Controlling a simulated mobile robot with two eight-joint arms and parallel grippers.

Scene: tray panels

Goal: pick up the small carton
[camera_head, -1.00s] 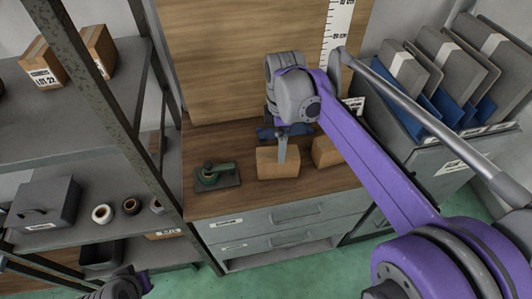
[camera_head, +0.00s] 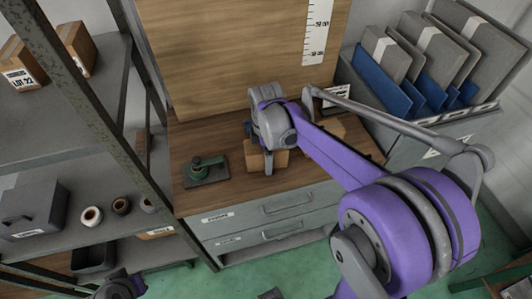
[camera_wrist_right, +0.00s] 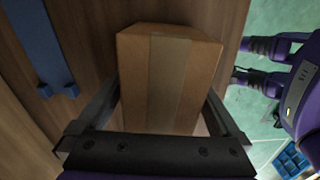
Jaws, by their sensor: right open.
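A small brown carton (camera_head: 279,157) stands on the wooden worktop, partly hidden by my right gripper (camera_head: 268,163) in the head view. In the right wrist view the carton (camera_wrist_right: 168,75) has a tape strip down its middle and sits between the two fingers of my right gripper (camera_wrist_right: 165,105). The fingers are spread, with a gap showing beside the carton. Part of my left arm shows at the bottom left of the head view; its gripper cannot be made out.
A green tool on a dark plate (camera_head: 206,171) lies left of the carton. Another brown box (camera_head: 333,130) stands to the right, partly behind my right arm. A blue object (camera_wrist_right: 38,45) lies beside the carton. Shelving (camera_head: 70,145) is at the left; a bin with panels (camera_head: 425,120) is at the right.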

